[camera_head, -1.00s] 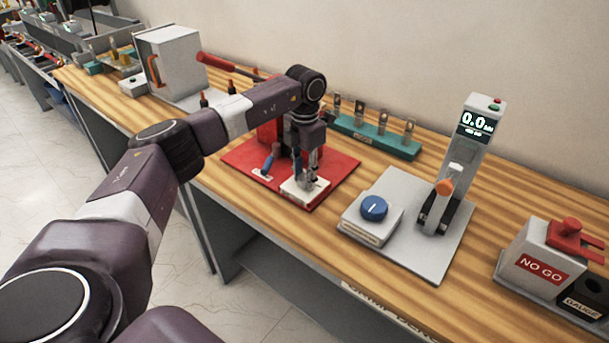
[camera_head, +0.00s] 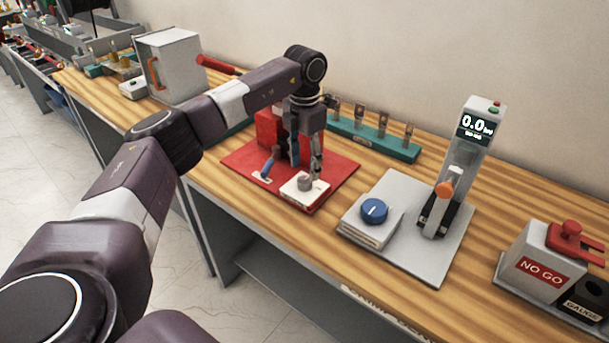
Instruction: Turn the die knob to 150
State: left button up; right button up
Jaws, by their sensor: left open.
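A small grey knob (camera_head: 305,184) sits on a white plate (camera_head: 290,192) at the front of the red press base (camera_head: 240,161). Its scale marks are too small to read, so I cannot tell its setting. My left gripper (camera_head: 306,167) points down, open, with its two fingers apart just above and behind the grey knob. I cannot tell whether a fingertip touches it. A blue-handled lever (camera_head: 268,167) stands left of the plate. The red press body (camera_head: 270,132) is partly hidden behind my gripper. My right gripper is not in view.
Right of the red base, a grey plate (camera_head: 426,258) carries a blue dial (camera_head: 374,210) and a tester whose display (camera_head: 475,126) reads 0.0. A teal rack (camera_head: 372,138) stands behind. A NO GO gauge box (camera_head: 541,270) is at the right. Bare wood lies between the stations.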

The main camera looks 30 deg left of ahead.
aim_at(305, 179)
pick_arm(q)
notch_tip(305, 179, up, 7)
jog(key=shift+r, duration=0.15)
dwell(0.6)
